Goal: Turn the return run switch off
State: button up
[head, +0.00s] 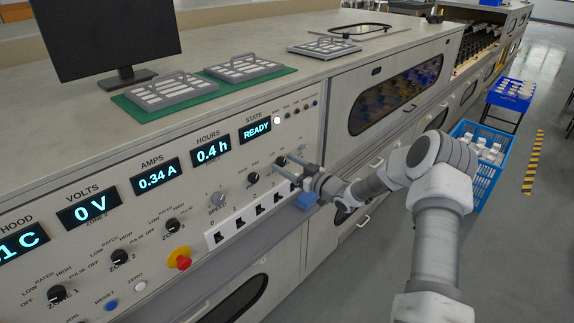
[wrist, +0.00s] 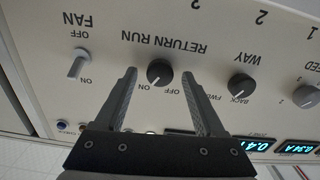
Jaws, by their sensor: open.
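The return run switch is a round black knob (wrist: 159,72) on the pale panel, with ON and OFF printed beside it in the wrist view, which is upside down. Its light mark seems to point to the lower left, towards ON. My gripper (wrist: 160,76) is open, with one finger on each side of the knob and gaps between. In the head view, my gripper (head: 282,165) reaches the panel at the return run knob (head: 280,160), which the fingers partly hide.
The black WAY knob (wrist: 241,87) and the grey FAN knob (wrist: 78,63) flank the switch. A red stop button (head: 179,258) and a row of rocker switches (head: 240,223) sit lower on the panel. A blue crate (head: 486,180) stands right of my arm.

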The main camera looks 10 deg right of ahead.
jog(key=shift+c, duration=0.4)
grip_shut()
jog(key=shift+f+n+b, duration=0.15)
jog(key=shift+n+b, duration=0.15)
jog(key=shift+b, duration=0.1)
jog(key=n+b, duration=0.1)
jog(key=b, duration=0.1)
jog(key=n+b, duration=0.1)
jog(key=b, duration=0.1)
jog(key=shift+f, duration=0.25)
jog(key=n+b, duration=0.4)
jog(key=b, duration=0.1)
jog(key=shift+a, duration=0.1)
jog(key=n+b, duration=0.3)
jog(key=b, duration=0.3)
jog(key=shift+s+n, duration=0.1)
jog(key=shift+n, duration=0.3)
jog(key=shift+r+n+b, duration=0.2)
jog(key=shift+n+b, duration=0.6)
jog(key=shift+b, duration=0.15)
